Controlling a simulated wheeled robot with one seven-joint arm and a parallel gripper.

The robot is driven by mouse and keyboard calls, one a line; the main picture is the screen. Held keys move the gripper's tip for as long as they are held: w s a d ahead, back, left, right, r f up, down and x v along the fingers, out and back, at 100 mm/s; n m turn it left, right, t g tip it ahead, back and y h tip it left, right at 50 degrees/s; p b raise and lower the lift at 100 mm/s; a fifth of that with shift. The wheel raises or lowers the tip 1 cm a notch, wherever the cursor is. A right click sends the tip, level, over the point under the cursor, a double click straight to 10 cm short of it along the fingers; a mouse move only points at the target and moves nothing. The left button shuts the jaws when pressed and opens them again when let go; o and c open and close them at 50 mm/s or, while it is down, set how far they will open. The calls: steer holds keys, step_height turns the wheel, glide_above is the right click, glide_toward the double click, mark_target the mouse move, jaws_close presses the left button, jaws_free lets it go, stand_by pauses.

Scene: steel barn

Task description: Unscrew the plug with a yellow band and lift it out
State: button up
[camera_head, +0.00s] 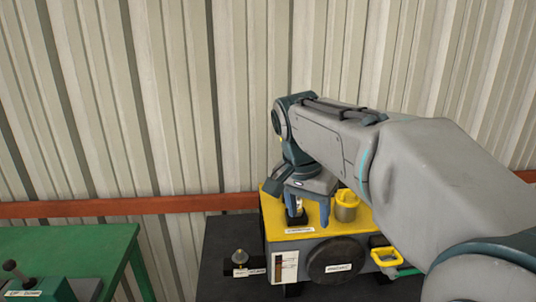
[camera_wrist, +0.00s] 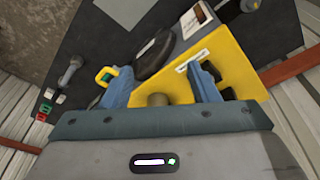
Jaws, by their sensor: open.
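A tan, round plug with a yellow band (camera_head: 346,211) stands on the yellow top of a box-shaped machine (camera_head: 273,208) in the head view. In the wrist view a tan round plug top (camera_wrist: 158,99) shows between the two fingers in the picture, nearer the left one; it looks like the same plug. My gripper (camera_head: 308,212) points down, open, over the machine's top, left of the banded plug in the head view. A small black and white part (camera_head: 297,212) shows by its left finger. Finger contact cannot be told. The wrist view also shows my gripper (camera_wrist: 162,86).
The machine's front carries a black disc (camera_head: 336,258), labels and a yellow handle (camera_head: 385,256). A small knobbed fitting (camera_head: 240,258) stands left on the dark table (camera_head: 222,236). A green table (camera_head: 85,238) is further left. A corrugated wall (camera_head: 180,100) with an orange rail (camera_head: 130,206) stands behind.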

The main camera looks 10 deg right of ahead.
steer(key=w+a+r+m+g+h, duration=0.1)
steer(key=w+a+r+m, duration=0.15)
steer(key=w+m, duration=0.45)
steer(key=w+a+r+m+g+h, duration=0.1)
steer(key=w+a+r+m+g, duration=0.15)
steer(key=w+m, duration=0.45)
steer(key=shift+n+t, duration=0.45)
steer(key=shift+n, duration=0.05)
steer(key=x, duration=0.9)
steer(key=w+d+x, duration=0.1)
steer(key=x, duration=0.3)
steer(key=shift+d+f, duration=0.25)
steer(key=shift+d, duration=0.05)
steer(key=c, duration=1.1)
